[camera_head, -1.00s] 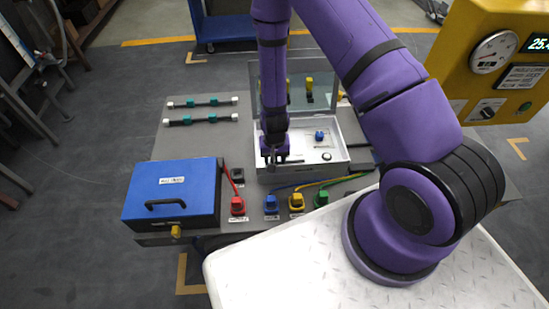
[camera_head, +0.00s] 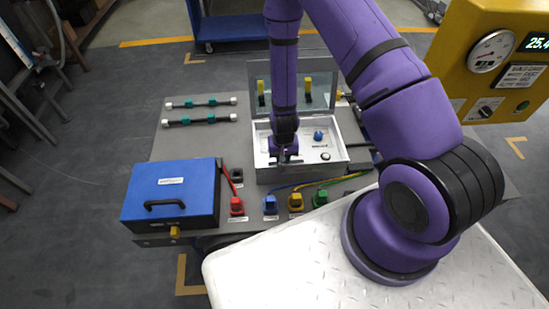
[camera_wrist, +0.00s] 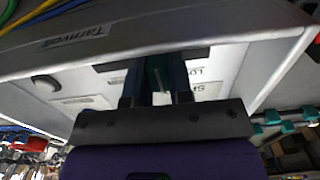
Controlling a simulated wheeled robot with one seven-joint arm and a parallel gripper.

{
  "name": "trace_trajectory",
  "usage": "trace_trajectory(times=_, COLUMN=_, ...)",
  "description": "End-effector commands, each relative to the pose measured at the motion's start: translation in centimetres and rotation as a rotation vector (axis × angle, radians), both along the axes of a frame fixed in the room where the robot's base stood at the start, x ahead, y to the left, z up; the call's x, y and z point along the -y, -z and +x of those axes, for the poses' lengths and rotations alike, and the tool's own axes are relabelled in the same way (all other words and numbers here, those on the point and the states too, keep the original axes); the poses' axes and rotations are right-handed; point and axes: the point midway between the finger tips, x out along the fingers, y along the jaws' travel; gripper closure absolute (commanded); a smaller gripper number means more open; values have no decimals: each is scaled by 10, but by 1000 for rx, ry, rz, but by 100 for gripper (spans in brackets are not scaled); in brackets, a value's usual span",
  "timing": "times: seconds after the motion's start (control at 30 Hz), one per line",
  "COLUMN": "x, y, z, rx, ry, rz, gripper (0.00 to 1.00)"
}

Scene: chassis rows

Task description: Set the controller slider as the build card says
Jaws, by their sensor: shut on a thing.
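The controller is a white open-topped box (camera_head: 343,156) on the grey table, with its clear lid raised at the back. A blue knob (camera_head: 318,135) and a round button (camera_head: 325,156) are on its panel. My gripper (camera_head: 289,158) reaches down into the left part of the box. In the wrist view my gripper (camera_wrist: 158,85) is shut on a dark, narrow piece, the slider's handle (camera_wrist: 157,72), between its fingers. The fingers hide most of the slider and its track. Panel labels beside it are only partly readable.
A blue case (camera_head: 170,195) stands at the table's left front. Red, blue, yellow and green plugs (camera_head: 270,205) line the front edge, with cables. Two rods with teal clamps (camera_head: 200,102) lie at the back left. A yellow gauge panel (camera_head: 490,60) is at right.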

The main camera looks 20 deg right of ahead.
Motion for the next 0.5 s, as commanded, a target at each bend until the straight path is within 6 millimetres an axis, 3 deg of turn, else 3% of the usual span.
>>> trace_trajectory(times=0.2, x=41, y=0, z=-12, rx=2, ry=6, rz=-1, gripper=100)
trace_trajectory(times=0.5, x=60, y=0, z=-19, rx=3, ry=0, rz=-1, gripper=100)
